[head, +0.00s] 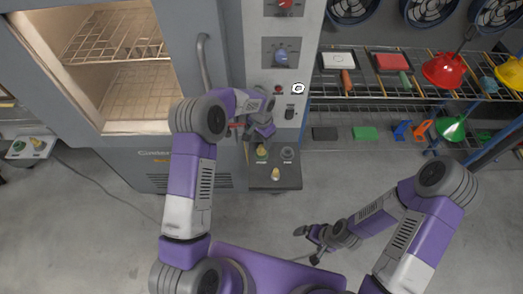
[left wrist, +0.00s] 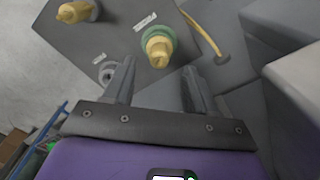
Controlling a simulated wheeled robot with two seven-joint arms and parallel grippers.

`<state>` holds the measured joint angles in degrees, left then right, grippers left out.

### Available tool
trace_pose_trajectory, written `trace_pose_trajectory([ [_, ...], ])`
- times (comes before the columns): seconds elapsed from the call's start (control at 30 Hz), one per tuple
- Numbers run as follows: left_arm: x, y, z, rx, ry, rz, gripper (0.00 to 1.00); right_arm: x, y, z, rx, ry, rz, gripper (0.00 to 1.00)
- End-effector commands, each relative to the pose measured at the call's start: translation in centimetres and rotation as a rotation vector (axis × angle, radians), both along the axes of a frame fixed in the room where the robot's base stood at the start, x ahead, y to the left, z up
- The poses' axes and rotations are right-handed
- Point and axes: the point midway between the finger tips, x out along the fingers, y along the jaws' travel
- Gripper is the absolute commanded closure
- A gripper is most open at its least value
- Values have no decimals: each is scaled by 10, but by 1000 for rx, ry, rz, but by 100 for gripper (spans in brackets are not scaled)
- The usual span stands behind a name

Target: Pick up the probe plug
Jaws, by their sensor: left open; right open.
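A yellow plug (left wrist: 158,47) sits in a green-ringed socket on a dark panel in the left wrist view; in the head view it shows small (head: 262,151) at the panel's upper left. A second yellow plug (left wrist: 75,12) stands on the same panel, also seen in the head view (head: 276,175). I cannot tell from looks which is the probe plug. My left gripper (left wrist: 158,70) is open and empty, its fingers pointing at the panel on either side of the green-ringed plug, apart from it. My right gripper (head: 306,244) is open and empty above the floor.
A grey-ringed socket (left wrist: 107,72) without a plug is beside the left finger. A yellow curved cable or handle (left wrist: 205,30) lies right of the plug. The oven (head: 185,160) stands at left, with wire shelves (head: 400,97) of tools at right. The floor in front is clear.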

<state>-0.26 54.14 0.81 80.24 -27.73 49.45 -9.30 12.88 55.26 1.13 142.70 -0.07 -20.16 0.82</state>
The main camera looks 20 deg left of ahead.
Motion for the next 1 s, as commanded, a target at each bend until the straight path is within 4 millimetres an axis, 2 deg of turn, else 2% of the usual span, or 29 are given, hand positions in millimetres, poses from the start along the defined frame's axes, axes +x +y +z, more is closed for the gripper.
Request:
trace_pose_trajectory([
  [0.17,0,0,-12,0,0,1,43,0,0,-3,0,0,0,0],
  [0.4,-1,-1,-48,0,1,1,43,0,0,-11,0,0,0,0],
  [0.67,0,-1,-53,0,-2,0,43,0,0,-11,0,0,0,0],
  [0.77,-1,-1,-53,0,-2,0,56,0,0,-11,0,0,0,0],
  [1.0,-1,-1,-53,0,-1,1,92,0,0,-11,0,0,0,0],
])
